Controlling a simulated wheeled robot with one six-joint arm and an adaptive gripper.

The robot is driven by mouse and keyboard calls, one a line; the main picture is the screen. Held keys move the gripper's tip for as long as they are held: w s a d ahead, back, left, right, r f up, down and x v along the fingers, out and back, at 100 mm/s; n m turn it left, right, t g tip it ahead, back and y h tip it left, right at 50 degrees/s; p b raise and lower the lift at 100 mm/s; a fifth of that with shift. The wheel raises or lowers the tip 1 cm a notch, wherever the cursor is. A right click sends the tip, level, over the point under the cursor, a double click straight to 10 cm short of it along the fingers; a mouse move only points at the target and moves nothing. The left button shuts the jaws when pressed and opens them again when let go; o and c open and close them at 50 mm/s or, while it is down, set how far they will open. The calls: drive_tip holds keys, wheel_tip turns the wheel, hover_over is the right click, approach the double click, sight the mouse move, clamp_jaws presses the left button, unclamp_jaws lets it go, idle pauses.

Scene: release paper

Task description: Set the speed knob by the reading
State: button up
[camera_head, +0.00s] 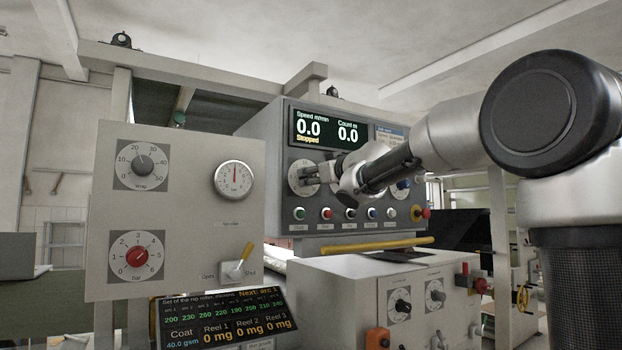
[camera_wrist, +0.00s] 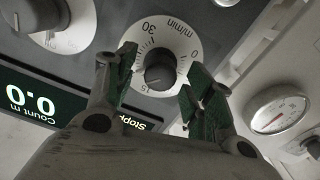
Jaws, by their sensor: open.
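The speed knob (camera_wrist: 159,73) is dark and round, on a white dial (camera_wrist: 170,32) marked m/min with 0, 15 and 30, upside down in the wrist view. In the head view its dial (camera_head: 297,178) is partly covered by my gripper (camera_head: 316,175). My gripper is open, with a green-padded finger on each side of the knob; contact is not clear. The knob's pointer setting is hard to read. The machine display (camera_head: 331,130) reads speed 0.0 m/min, Stopped, and count 0.0 m. The lower screen (camera_head: 225,317) shows Coat 40.0 gsm and Reels 1 to 3 at 0 mg.
A row of coloured buttons (camera_head: 350,214) runs below the dial, with a red stop button (camera_head: 421,213) at right. The left panel (camera_head: 190,220) carries a wrap knob (camera_head: 142,163), a gauge (camera_head: 234,179), a red bar knob (camera_head: 137,257) and a yellow lever (camera_head: 241,262).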

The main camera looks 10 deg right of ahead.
drive_tip(key=v, duration=1)
drive_tip(key=s+d+f+m+g+h, duration=0.2)
drive_tip(key=s+d+f+g+h, duration=0.15)
drive_tip(key=d+f, duration=0.45)
drive_tip(key=s+d+f+m+g+h, duration=0.2)
drive_tip(key=d+f+h, duration=0.25)
drive_tip(key=f, duration=0.45)
drive_tip(key=s+f+m+g+y, duration=0.1)
drive_tip(key=s+f+g, duration=0.2)
drive_tip(key=s+f, duration=0.7)
drive_tip(key=s+a+f+g+y, duration=0.1)
drive_tip(key=s+f+g, duration=0.3)
drive_tip(key=s+f, duration=0.7)
drive_tip(key=s, duration=0.6)
drive_tip(key=shift+s+m, duration=0.4)
